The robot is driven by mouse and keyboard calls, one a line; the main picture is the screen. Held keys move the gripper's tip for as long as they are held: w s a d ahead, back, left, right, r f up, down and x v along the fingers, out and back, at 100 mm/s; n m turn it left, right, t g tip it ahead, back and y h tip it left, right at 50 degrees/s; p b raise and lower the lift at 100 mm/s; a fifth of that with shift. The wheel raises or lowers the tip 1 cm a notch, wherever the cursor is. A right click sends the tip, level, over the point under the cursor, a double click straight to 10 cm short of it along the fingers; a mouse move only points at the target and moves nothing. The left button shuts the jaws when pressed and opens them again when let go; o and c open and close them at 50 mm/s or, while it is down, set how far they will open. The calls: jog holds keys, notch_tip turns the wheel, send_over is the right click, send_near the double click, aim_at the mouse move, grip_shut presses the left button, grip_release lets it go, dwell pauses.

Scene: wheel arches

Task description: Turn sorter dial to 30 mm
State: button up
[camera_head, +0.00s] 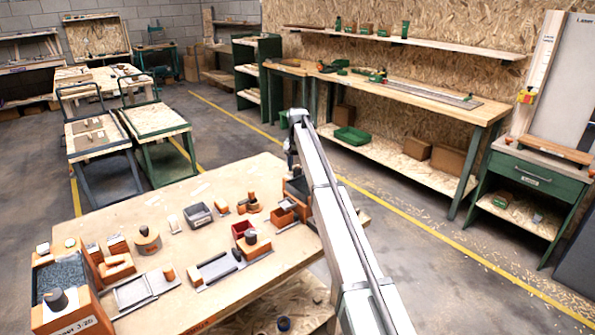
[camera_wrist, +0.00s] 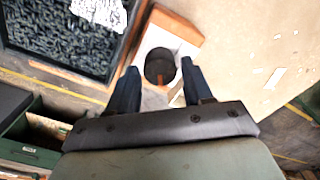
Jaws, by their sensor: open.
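The dial (camera_wrist: 154,53) is a round dark knob on a white face at the corner of an orange-edged box (camera_wrist: 178,22) in the wrist view. A small orange mark shows at its lower side; I cannot read any numbers. My gripper (camera_wrist: 158,75) is open, one dark finger on each side of the knob's lower part. I cannot tell whether either finger touches it. In the head view my gripper (camera_head: 291,155) is at the far right of the table, over a partly hidden dark-and-orange box (camera_head: 296,188).
A dark-rimmed bin of dark small parts with a white label (camera_wrist: 98,9) lies beside the dial. The wooden table (camera_head: 225,290) carries several orange and grey fixtures and a similar box with a dark knob (camera_head: 55,299). Bare table lies right of the dial in the wrist view.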

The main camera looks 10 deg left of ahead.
jog(key=shift+f, duration=0.95)
jog(key=shift+c, duration=0.2)
jog(key=c, duration=0.8)
jog(key=shift+o, duration=0.2)
jog(key=shift+n, duration=0.3)
jog(key=n, duration=1.1)
